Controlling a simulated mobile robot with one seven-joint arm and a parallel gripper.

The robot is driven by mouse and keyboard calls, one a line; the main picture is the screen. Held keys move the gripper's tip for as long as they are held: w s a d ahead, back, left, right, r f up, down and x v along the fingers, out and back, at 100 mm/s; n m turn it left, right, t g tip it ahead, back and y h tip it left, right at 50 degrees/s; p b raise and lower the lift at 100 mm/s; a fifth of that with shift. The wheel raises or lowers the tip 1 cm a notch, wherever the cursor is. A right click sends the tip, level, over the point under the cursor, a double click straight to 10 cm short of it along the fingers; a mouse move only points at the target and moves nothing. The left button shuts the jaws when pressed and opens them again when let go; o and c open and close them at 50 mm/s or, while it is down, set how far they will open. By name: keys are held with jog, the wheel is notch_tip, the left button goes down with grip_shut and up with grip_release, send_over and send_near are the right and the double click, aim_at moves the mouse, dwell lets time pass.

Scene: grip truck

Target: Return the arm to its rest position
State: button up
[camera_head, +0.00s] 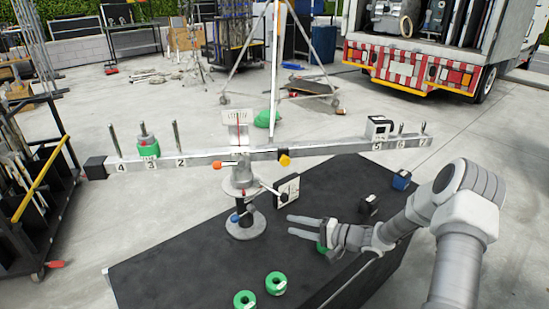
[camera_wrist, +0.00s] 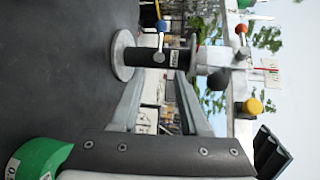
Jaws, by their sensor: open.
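My gripper (camera_head: 290,226) is open and empty, reaching left low over the black table (camera_head: 185,270). In the wrist view its two fingers (camera_wrist: 160,80) stand apart, with only background between them. A balance stand (camera_head: 245,222) is just left of the fingertips, apart from them; its post also shows in the wrist view (camera_wrist: 150,57). Its beam (camera_head: 205,158) tilts slightly, right end higher. A green weight (camera_head: 148,147) sits at peg 3 and a white-and-black block (camera_head: 378,128) near 5. A green ring (camera_head: 321,248) is partly hidden by my gripper; a green ring shows in the wrist view (camera_wrist: 35,160).
Two green rings (camera_head: 276,283) (camera_head: 245,299) lie at the table's front. A white-faced box (camera_head: 287,190) stands behind my fingers. A dark block (camera_head: 368,204) and a blue-and-black block (camera_head: 401,180) are near my arm. A truck (camera_head: 430,70) and shelf rack (camera_head: 40,190) stand beyond.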

jog(key=w+d+r+n+h+p, duration=0.1)
jog(key=w+r+h, duration=0.1)
jog(key=r, duration=0.2)
jog(key=w+d+r+n+t+h, duration=0.1)
jog(key=d+r+h, duration=0.1)
jog(key=r+h, duration=0.15)
jog(key=w+d+r+n+h+p, duration=0.1)
jog(key=w+r+h, duration=0.1)
jog(key=r, duration=0.2)
jog(key=s+d+r+n+h+p, duration=0.1)
jog(key=s+d+r+h, duration=0.15)
jog(key=r, duration=0.55)
jog(key=s+d+r+h+p, duration=0.1)
jog(key=s+d+r+h, duration=0.1)
jog(key=s+r+h, duration=0.35)
jog(key=w+d+r+p+v, duration=0.1)
jog(key=v, duration=0.8)
jog(key=s+a+r+n+g+y+p, duration=0.1)
jog(key=s+a+r+g, duration=0.1)
jog(key=s, duration=1)
jog(key=s+a+r+n+g+y+p, duration=0.1)
jog(key=s+a, duration=0.3)
jog(key=s, duration=0.8)
jog(key=shift+a+r+n+g+p, duration=0.4)
jog(key=shift+n+g, duration=0.2)
jog(key=shift+n, duration=0.2)
